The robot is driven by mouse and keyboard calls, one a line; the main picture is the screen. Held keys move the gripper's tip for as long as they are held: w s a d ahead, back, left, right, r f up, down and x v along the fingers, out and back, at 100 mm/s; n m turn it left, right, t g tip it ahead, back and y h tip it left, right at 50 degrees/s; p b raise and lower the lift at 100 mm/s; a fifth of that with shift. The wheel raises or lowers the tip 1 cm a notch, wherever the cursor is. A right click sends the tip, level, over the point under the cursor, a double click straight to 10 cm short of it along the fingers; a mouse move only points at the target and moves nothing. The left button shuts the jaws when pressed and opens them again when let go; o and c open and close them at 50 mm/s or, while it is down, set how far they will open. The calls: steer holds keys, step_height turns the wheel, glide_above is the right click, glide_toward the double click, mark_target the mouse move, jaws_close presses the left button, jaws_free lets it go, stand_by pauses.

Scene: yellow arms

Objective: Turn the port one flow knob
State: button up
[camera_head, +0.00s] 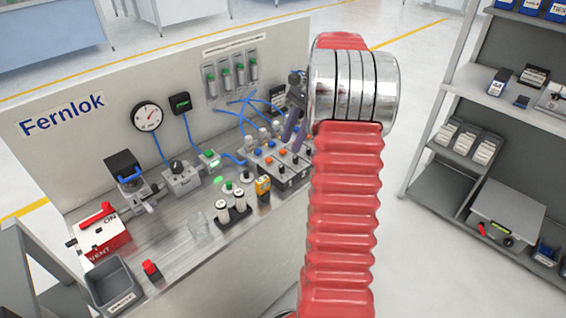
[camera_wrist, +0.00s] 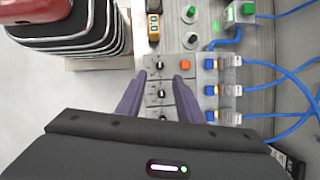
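A grey valve block (camera_head: 279,160) sits on the bench near its right end, with black knobs, orange buttons and blue tube fittings. In the wrist view, three small black knobs line up on the block: a top knob (camera_wrist: 159,65), a middle knob (camera_wrist: 161,97) and a lower knob (camera_wrist: 163,118). The port numbers are too small to read. My gripper (camera_wrist: 158,77) has two purple fingers, spread apart, with nothing seen held. Its tips lie either side of the row, near the top knob; contact cannot be told. In the head view my gripper (camera_head: 293,146) is over the block, partly hiding it.
Blue tubes (camera_head: 240,105) run to the back panel (camera_head: 180,85), which rises close behind. A grey bin (camera_head: 113,285) and red valve box (camera_head: 101,235) occupy the left end.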

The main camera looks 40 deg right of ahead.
mark_target(282, 166)
steer(key=x, duration=0.8)
steer(key=shift+w+a+f, duration=0.1)
steer(key=shift+a+f, duration=0.05)
steer(key=shift+f, duration=0.05)
steer(key=shift+c, duration=0.5)
jaws_close()
